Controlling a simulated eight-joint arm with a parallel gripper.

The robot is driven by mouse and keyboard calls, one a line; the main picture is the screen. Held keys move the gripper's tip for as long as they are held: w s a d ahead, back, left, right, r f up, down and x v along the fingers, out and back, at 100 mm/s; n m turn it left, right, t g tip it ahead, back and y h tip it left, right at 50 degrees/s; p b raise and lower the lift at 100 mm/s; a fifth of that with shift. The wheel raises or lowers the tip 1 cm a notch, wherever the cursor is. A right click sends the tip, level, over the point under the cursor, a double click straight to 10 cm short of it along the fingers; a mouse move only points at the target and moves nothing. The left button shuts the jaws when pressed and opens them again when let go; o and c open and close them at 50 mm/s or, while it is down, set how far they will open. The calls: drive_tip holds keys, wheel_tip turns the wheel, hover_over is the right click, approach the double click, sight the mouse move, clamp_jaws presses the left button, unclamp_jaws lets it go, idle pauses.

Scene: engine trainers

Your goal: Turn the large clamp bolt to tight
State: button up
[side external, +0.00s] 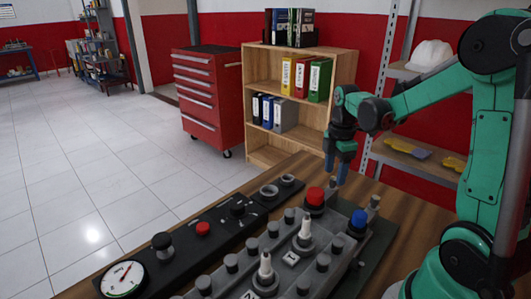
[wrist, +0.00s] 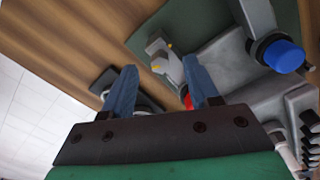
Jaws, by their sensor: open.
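My gripper (side external: 339,178) is open and empty, pointing down above the far end of the engine trainer (side external: 325,252). In the wrist view, its two blue fingers (wrist: 160,65) stand apart. A small grey fitting (wrist: 160,48) with yellow marks shows just beyond the fingertips, and a grey upright piece (side external: 374,202) stands at the trainer's far right corner. I cannot tell for sure which part is the large clamp bolt. A red cap (side external: 315,196) is below the gripper; in the wrist view it is partly hidden by the right finger. A blue cap (side external: 359,219) sits nearby.
Several grey bolts and two white-tipped plugs (side external: 306,228) rise from the trainer. A black panel with a gauge (side external: 122,279), knobs and rings (side external: 269,191) lies to its left. Bare wooden tabletop (side external: 300,168) shows behind. A bookshelf (side external: 258,88) and red tool cabinet (side external: 206,100) stand further back.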

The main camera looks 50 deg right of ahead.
drive_tip(key=shift+f, duration=0.7)
clamp_jaws()
